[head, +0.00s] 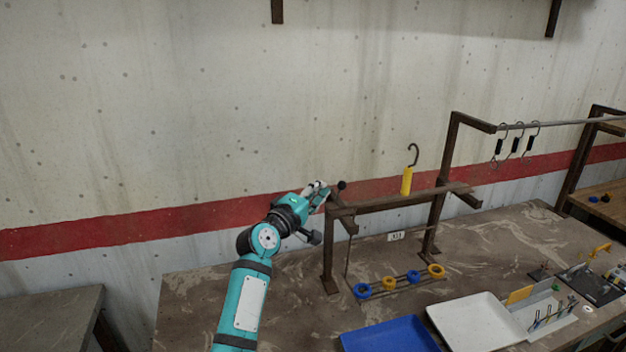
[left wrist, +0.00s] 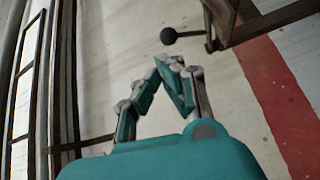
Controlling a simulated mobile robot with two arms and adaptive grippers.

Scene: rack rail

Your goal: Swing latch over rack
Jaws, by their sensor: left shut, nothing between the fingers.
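The rack (head: 385,203) is a dark brown metal frame on the table, with a top bar and two uprights. The latch (head: 342,185) shows as a black ball knob at the bar's left end. In the left wrist view the latch knob (left wrist: 169,36) sits on a thin rod that joins the dark bracket (left wrist: 222,18). My left gripper (head: 322,188) is close beside the knob, on its left. In the left wrist view its fingertips (left wrist: 173,62) are together and empty, just below the knob with a small gap. My right gripper is not in view.
A yellow-handled hook (head: 406,181) stands at the bar. Blue and yellow rings (head: 390,283) sit on a low rod beneath. A blue tray (head: 390,335) and a white tray (head: 475,322) lie in front. Black-handled hooks (head: 515,145) hang on a rail at right.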

